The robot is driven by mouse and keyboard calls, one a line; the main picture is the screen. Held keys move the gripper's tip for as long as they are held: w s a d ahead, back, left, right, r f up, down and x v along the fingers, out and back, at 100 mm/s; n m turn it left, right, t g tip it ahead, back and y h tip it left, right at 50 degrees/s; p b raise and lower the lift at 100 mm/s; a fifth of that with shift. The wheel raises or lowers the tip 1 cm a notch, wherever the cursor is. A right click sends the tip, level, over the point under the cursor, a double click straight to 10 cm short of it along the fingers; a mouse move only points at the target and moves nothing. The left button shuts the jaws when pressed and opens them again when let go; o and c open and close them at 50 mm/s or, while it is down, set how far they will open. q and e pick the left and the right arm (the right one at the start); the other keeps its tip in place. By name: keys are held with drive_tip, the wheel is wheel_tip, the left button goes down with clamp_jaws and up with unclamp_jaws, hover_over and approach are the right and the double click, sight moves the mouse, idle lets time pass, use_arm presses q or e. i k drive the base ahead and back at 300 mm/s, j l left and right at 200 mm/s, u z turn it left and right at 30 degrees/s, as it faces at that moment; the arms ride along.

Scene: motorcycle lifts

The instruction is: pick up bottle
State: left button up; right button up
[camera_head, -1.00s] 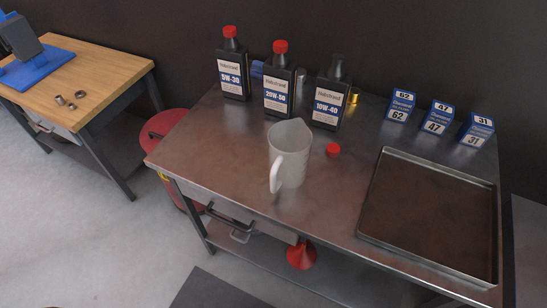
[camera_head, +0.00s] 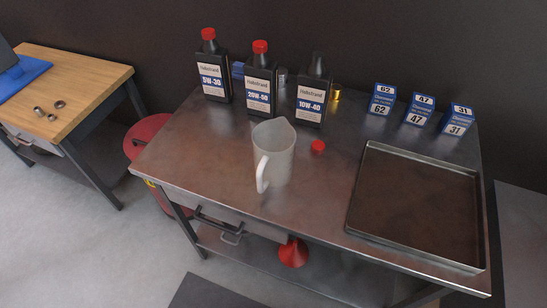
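Three dark oil bottles stand upright in a row at the back of the metal table (camera_head: 215,150). The left one is the 5W-30 bottle (camera_head: 214,72) with a red cap. The middle one is the 20W-50 bottle (camera_head: 261,85), also red-capped. The right one is the 10W-40 bottle (camera_head: 312,95), which has no red cap on its neck. A loose red cap (camera_head: 317,146) lies on the table in front of it. A pale jug (camera_head: 274,155) with a white handle stands in front of the bottles. Neither of my grippers shows.
A shallow metal tray (camera_head: 415,205) covers the table's right part. Blue filter boxes (camera_head: 381,99) stand behind it. A small gold item (camera_head: 336,93) is behind the bottles. A red funnel (camera_head: 293,252) is on the lower shelf. A red drum (camera_head: 147,135) stands left. A wooden bench (camera_head: 75,85) is farther left.

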sight(313, 82)
drive_tip(key=z, duration=0.25)
drive_tip(key=j+z, duration=0.7)
drive_tip(key=k+j+z, duration=0.15)
drive_tip(key=j, duration=0.35)
drive_tip(key=j+z, duration=0.15)
drive_tip(key=j, duration=0.35)
drive_tip(key=k+j+z, duration=0.1)
drive_tip(key=j, duration=0.35)
drive_tip(key=k+j, duration=0.1)
drive_tip(key=j, duration=0.25)
drive_tip(key=k+j, duration=0.1)
drive_tip(key=j, duration=0.25)
drive_tip(key=k+j, duration=0.15)
drive_tip(key=j, duration=0.2)
